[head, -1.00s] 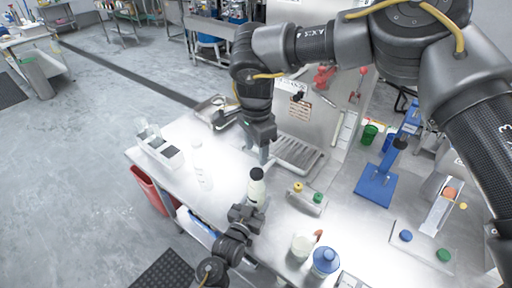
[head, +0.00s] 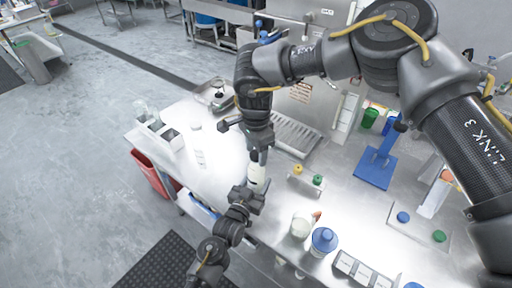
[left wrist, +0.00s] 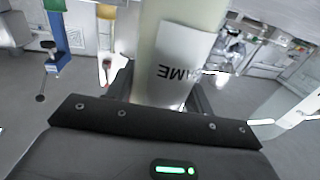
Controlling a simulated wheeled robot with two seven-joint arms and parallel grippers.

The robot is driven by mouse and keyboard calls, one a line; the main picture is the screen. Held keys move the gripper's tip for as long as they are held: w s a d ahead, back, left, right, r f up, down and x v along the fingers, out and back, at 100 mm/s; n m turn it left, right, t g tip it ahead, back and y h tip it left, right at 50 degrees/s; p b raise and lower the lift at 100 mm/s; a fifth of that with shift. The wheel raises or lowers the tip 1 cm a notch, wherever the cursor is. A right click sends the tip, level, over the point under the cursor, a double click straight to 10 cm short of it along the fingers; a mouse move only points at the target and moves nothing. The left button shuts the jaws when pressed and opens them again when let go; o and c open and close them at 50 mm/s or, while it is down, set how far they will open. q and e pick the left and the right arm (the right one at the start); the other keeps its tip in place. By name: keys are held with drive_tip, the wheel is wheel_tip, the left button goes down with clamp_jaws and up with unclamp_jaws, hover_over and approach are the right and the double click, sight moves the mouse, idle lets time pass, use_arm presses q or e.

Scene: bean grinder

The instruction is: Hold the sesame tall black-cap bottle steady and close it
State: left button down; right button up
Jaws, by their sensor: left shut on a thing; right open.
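The sesame bottle (head: 257,176) is pale and stands upright near the front of the table. My left gripper (head: 247,193) is shut on its body from the front. In the left wrist view the bottle (left wrist: 178,50) fills the middle, with a white label reading "AME" between the fingers. My right gripper (head: 259,152) is open and points down right over the bottle's top. The black cap is hidden by the right gripper, so I cannot tell whether the fingers touch it or how it sits.
A caddy with compartments (head: 160,140) stands at the left table end. A blue stand (head: 375,168) is farther right.

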drive_tip(key=c, duration=1)
